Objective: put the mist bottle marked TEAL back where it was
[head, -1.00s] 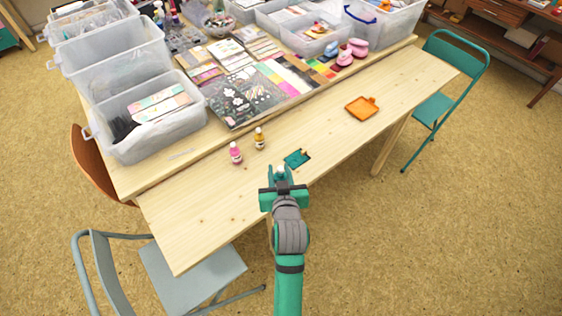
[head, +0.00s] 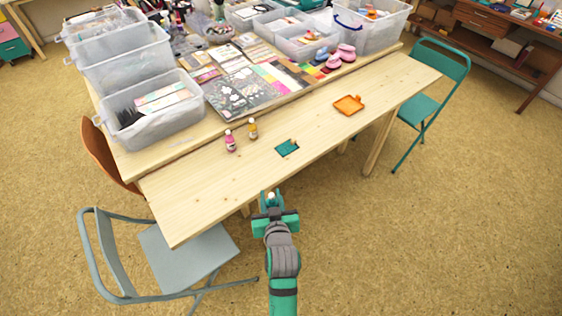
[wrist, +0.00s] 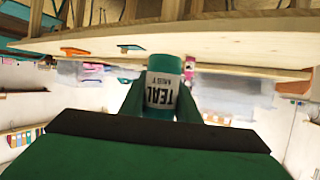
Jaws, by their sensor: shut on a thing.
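My gripper (head: 271,199) is shut on the mist bottle marked TEAL (wrist: 164,92). In the wrist view the bottle's label reads TEAL, upside down in the picture, on a teal body. In the head view only its pale top (head: 271,196) shows between the fingers. The gripper is just off the near edge of the table (head: 200,200). A teal inkpad (head: 287,148) lies on the table beyond the gripper. A pink bottle (head: 230,141) and an amber bottle (head: 252,129) stand side by side to the left of that pad.
An orange inkpad (head: 349,105) lies farther right on the table. Clear plastic bins (head: 150,112) and craft sheets (head: 240,95) fill the back. A grey chair (head: 185,258) stands at the near left, a teal chair (head: 425,108) at the right. The table's front strip is largely bare.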

